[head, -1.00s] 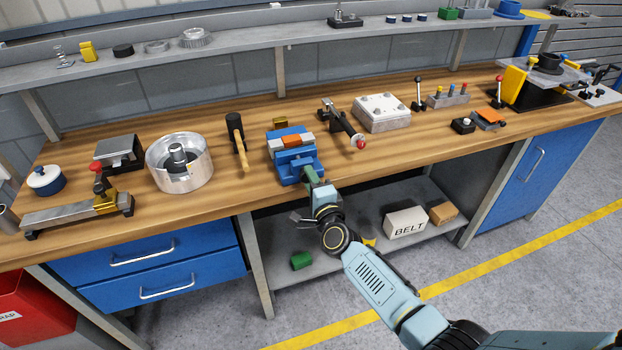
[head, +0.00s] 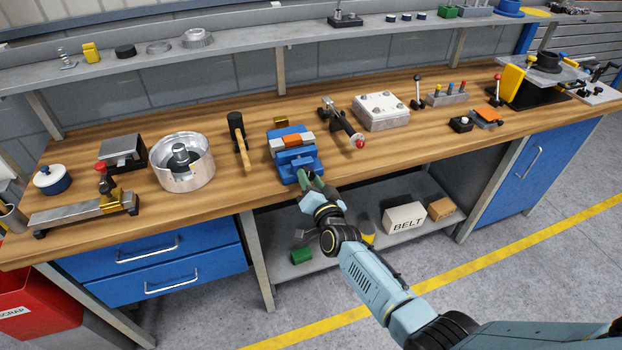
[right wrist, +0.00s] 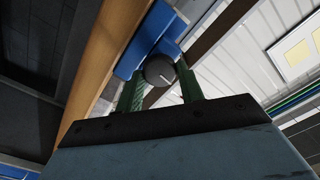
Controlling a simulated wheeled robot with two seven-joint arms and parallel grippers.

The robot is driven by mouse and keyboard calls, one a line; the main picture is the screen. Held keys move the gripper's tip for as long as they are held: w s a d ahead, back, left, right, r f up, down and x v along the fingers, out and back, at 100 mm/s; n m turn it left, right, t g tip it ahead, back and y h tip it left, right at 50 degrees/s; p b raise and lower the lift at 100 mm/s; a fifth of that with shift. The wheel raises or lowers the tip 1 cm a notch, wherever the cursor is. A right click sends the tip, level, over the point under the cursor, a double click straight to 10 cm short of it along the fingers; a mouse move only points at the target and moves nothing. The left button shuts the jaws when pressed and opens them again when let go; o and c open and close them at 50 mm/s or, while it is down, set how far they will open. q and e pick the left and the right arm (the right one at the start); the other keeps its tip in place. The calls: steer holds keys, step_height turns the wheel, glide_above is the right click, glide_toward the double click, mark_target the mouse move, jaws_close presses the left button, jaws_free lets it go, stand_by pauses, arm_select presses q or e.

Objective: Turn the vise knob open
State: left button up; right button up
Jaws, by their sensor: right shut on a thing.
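The blue vise (head: 297,163) stands at the front edge of the wooden bench, with an orange block (head: 291,141) between its pale jaws. My right gripper (head: 309,180) is at the front of the vise, past the bench edge. In the right wrist view its green fingers are on either side of the dark round vise knob (right wrist: 160,70), which has a white line on its face. The gripper is shut on the knob. In the head view the fingers hide the knob. My left gripper is not in view.
A mallet (head: 238,135) lies left of the vise, near a metal drum (head: 183,172). A red-tipped lever tool (head: 343,124) lies to the right. Below, a shelf (head: 330,240) holds a green block (head: 301,255) and a BELT box (head: 404,218).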

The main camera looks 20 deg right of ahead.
steer(key=shift+n, duration=0.7)
steer(key=shift+f, duration=0.1)
steer(key=o, duration=1)
steer(key=s, duration=0.4)
steer(key=s+p, duration=0.1)
steer(key=s, duration=0.8)
steer(key=shift+s+d+p, duration=0.2)
steer(key=shift+d+p, duration=0.05)
steer(key=shift+p, duration=0.15)
